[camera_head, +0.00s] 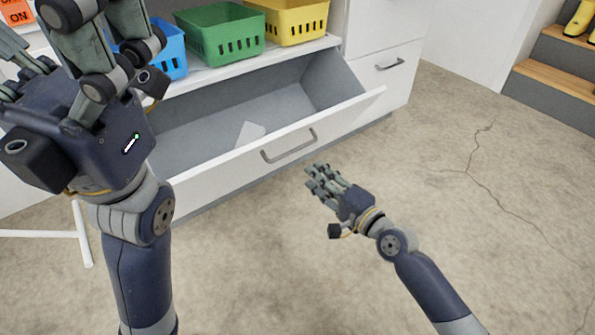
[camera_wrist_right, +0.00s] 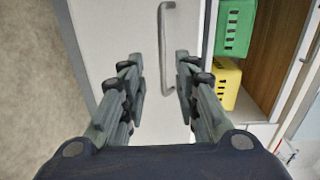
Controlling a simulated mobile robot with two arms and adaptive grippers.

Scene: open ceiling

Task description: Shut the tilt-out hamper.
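The tilt-out hamper (camera_head: 222,181) is a white front tilted outward and open, with a grey handle (camera_head: 288,147) on its face. Its grey inside shows, with a pale flat piece (camera_head: 250,132) in it. My right gripper (camera_head: 317,181) is in front of the hamper's front, near the handle, apart from it and empty. In the right wrist view my right gripper's fingers (camera_wrist_right: 159,78) are spread, with the handle (camera_wrist_right: 168,50) beyond them. My left gripper (camera_head: 100,45) is large at the upper left, raised in front of the cabinet; its fingers are apart with nothing seen between them.
Blue (camera_head: 165,55), green (camera_head: 220,35) and yellow (camera_head: 290,18) baskets stand on the shelf above the hamper. A closed drawer (camera_head: 385,72) is to the right. Wooden steps (camera_head: 548,75) with yellow boots are at the far right. The concrete floor in front is clear.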

